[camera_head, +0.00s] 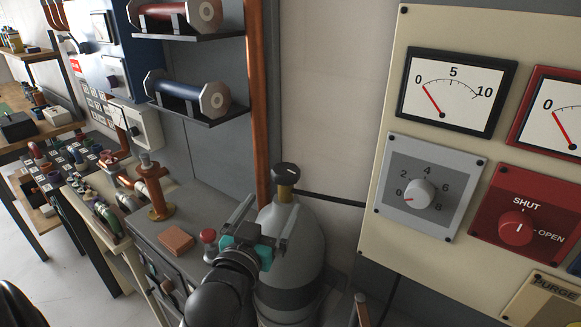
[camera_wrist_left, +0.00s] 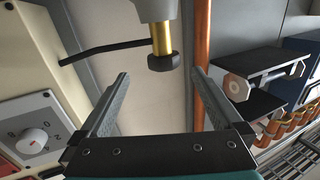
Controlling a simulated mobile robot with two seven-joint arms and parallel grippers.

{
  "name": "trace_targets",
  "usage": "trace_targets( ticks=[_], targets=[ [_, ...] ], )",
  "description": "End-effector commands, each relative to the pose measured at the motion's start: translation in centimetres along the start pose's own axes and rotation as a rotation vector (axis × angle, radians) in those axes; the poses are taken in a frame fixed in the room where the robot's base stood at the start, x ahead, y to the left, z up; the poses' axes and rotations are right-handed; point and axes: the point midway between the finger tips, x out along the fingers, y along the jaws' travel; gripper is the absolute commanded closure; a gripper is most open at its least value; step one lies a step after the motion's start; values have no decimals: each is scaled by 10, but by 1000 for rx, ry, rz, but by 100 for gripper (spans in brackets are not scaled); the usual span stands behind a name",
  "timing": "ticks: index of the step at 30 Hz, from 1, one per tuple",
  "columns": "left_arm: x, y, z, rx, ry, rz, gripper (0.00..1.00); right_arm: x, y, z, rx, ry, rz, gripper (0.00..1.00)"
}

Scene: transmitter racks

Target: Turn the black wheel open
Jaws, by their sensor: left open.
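The black wheel (camera_head: 286,170) sits on a brass valve (camera_head: 285,193) on top of a grey gas cylinder (camera_head: 300,238). My left gripper (camera_head: 274,207) is open and empty, in front of the cylinder's shoulder and below the wheel in the picture. The left wrist view, which is upside down, shows the black wheel (camera_wrist_left: 165,61) beyond the fingertips, lying between their lines but apart from them. The brass valve (camera_wrist_left: 161,36) also shows there. Nothing lies between the fingers. My right gripper is not in view.
A cream panel (camera_head: 395,190) with gauges, a grey dial (camera_head: 419,193) and a red SHUT/OPEN knob (camera_head: 517,229) stands right. A copper pipe (camera_head: 258,100) rises just left of the valve. A black hose (camera_head: 335,197) runs right from it. A grey cabinet (camera_head: 185,215) stands left.

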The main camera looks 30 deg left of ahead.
Motion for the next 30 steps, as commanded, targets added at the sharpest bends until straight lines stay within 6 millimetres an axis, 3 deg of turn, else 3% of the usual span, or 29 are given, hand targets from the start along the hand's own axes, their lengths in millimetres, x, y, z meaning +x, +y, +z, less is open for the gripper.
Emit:
trace_targets(
  ticks=[3, 8, 30],
  targets=[
    [-3, -6, -7, -46, 28, -10, 0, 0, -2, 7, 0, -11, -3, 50],
    [11, -6, -8, -47, 30, -10, 0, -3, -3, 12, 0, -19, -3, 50],
    [125, -7, -11, -43, 27, -10, 0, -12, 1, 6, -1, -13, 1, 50]
  ],
)
